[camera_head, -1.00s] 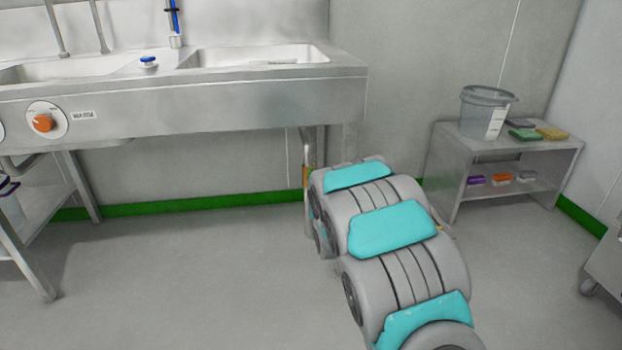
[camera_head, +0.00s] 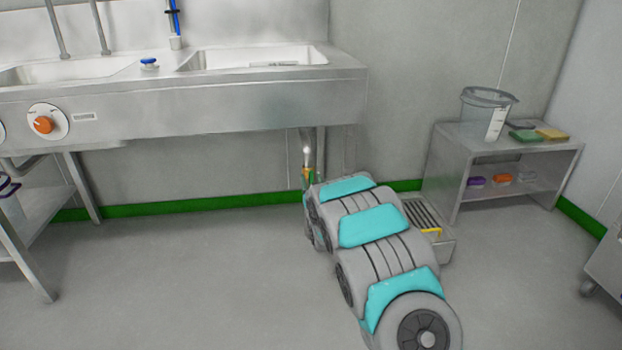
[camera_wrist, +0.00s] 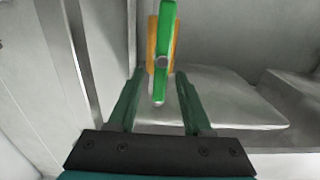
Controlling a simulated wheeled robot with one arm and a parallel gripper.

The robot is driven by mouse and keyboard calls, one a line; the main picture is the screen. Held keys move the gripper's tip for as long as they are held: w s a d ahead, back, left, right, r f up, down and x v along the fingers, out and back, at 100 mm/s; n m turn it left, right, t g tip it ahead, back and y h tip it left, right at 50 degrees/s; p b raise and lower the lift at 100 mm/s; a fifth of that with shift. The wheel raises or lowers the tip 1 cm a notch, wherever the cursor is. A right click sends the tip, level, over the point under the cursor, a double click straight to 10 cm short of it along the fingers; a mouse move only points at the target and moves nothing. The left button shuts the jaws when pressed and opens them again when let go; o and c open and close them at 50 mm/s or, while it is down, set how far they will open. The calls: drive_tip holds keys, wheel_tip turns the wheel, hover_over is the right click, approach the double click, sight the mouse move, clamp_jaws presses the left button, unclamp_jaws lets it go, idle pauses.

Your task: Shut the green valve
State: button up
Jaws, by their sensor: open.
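The green valve handle (camera_wrist: 165,45) shows in the wrist view as a long lever, upright in the picture, with a round grey pivot on an orange body (camera_wrist: 152,48). My gripper (camera_wrist: 161,76) is open, its two dark green fingers on either side of the lever's lower end. Gaps show on both sides, so the fingers look apart from the lever. In the head view the valve (camera_head: 311,177) is a small green and orange patch on the pipe under the sink's right end, partly hidden by my arm. My gripper is hidden there.
The steel sink (camera_head: 220,108) overhangs the pipe (camera_head: 308,148). A low drain box with a grate (camera_head: 428,222) stands right of my arm. A steel shelf (camera_head: 450,150) holds a clear bucket (camera_head: 486,115).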

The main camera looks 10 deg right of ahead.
drive_tip(key=shift+w, duration=0.5)
drive_tip(key=shift+c, duration=0.2)
clamp_jaws()
